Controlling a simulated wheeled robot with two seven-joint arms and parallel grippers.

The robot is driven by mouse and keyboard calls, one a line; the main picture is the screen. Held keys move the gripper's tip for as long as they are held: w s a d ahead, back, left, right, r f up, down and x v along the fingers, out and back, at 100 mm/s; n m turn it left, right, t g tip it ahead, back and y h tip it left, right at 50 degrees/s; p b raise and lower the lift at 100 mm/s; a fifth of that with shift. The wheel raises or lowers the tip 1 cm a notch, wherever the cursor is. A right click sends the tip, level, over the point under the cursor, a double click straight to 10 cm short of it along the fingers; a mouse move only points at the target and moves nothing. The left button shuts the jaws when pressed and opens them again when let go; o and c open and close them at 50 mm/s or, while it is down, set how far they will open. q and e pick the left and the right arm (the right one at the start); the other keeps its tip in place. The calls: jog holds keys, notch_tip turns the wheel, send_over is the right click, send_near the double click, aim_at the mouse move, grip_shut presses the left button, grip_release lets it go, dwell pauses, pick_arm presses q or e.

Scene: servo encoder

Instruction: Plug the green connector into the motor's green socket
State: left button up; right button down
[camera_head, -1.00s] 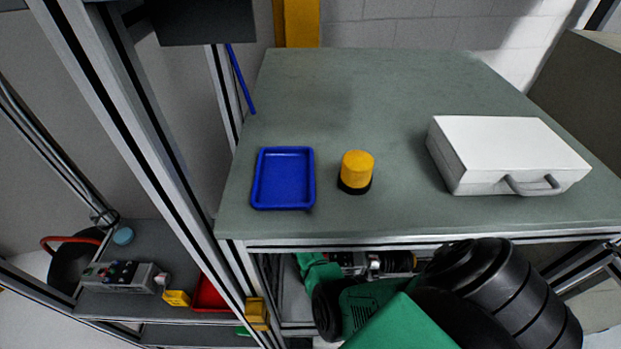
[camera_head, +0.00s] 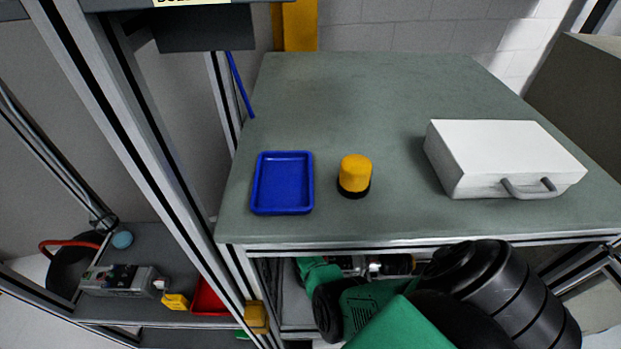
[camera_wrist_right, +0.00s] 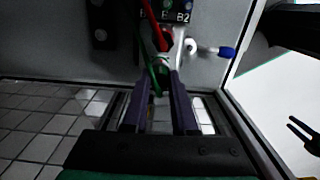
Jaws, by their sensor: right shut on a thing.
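In the right wrist view, my right gripper (camera_wrist_right: 157,82) is shut, with the green connector (camera_wrist_right: 154,79) between its fingertips. A dark panel with white lettering ending in "B2" (camera_wrist_right: 183,18) is just beyond the fingertips. A red lead (camera_wrist_right: 152,22) and a white lead (camera_wrist_right: 178,47) run there. The motor's green socket cannot be made out. In the head view my right arm reaches under the table, and its gripper is hidden. My left gripper is not in view.
The grey table (camera_head: 390,95) holds a blue tray (camera_head: 283,184), a yellow-topped black beacon (camera_head: 354,176) and a white case (camera_head: 505,160). Its front edge is above my right arm. A low shelf at left holds a grey device (camera_head: 120,280) and a red bin (camera_head: 207,298).

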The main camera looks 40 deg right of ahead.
jog(key=shift+p, duration=0.3)
jog(key=shift+f+b, duration=0.4)
jog(key=shift+f, duration=0.05)
dwell(0.3)
jog(key=c, duration=0.6)
grip_release()
jog(key=shift+r, duration=0.1)
